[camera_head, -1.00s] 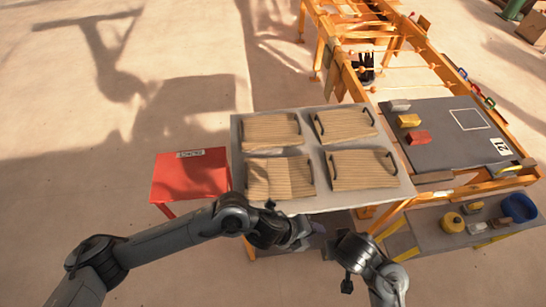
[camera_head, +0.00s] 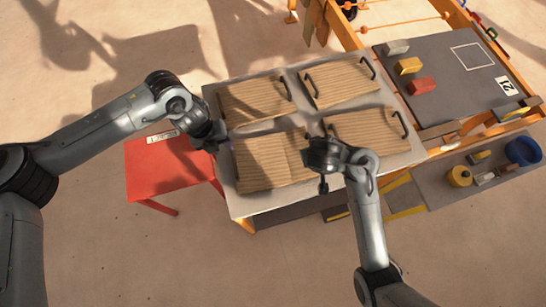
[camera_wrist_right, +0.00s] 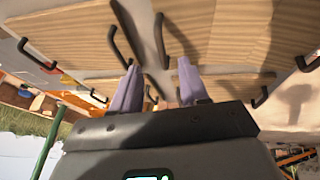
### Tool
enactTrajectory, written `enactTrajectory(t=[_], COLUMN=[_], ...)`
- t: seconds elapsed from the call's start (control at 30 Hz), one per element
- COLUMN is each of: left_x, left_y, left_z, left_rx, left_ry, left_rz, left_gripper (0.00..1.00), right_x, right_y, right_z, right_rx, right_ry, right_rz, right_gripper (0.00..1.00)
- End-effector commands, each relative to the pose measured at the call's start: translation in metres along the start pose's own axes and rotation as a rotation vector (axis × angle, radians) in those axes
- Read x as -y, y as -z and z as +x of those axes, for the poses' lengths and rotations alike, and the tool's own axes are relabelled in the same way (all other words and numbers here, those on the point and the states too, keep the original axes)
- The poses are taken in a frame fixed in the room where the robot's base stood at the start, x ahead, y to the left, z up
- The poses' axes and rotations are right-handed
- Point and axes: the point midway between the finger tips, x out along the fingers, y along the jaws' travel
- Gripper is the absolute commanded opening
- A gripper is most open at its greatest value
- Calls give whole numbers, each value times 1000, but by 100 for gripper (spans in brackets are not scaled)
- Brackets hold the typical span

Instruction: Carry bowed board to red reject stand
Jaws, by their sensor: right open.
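Several ribbed wooden boards with dark handles lie on a grey table (camera_head: 252,209). The front-left board (camera_head: 262,163) shows a visible step or seam across its right part; I cannot tell for sure whether it is the bowed one. My right gripper (camera_head: 322,168) is near the board's right edge. In the right wrist view, its two pale fingers (camera_wrist_right: 157,78) are apart and empty, with dark handles just beyond. The red stand (camera_head: 165,167) with a white label is left of the table, empty.
Other boards lie at back left (camera_head: 255,99), back right (camera_head: 340,80) and front right (camera_head: 365,130). A dark panel (camera_head: 450,85) with coloured blocks stands to the right.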

Motion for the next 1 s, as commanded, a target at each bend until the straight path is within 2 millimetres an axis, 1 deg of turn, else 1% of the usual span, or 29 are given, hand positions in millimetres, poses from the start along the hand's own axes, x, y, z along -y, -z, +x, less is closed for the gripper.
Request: enactTrajectory(t=[0.17,0.33,0.57,0.7,0.8,0.93,1.0], left_x=[0,0,0,1,0,0,0], left_y=[0,0,0,0,0,0,0], left_z=[2,14,40,58,70,83,90], left_rx=[0,-1,0,0,0,0,0], left_ry=[1,1,0,0,0,0,0], left_rz=[0,-1,-1,-1,-1,-1,-1], left_gripper=[39,39,39,39,39,39,39], right_x=[0,-1,-1,-4,-1,-4,-1], right_y=[0,1,2,0,2,0,0], right_z=[2,13,39,58,68,83,89], right_rx=[-1,-3,-4,2,-1,0,1], right_ry=[-1,-4,-5,-8,-4,-7,-3], right_rz=[-1,-5,-8,-4,-5,-1,-2], right_gripper=[44,44,44,44,44,44,44])
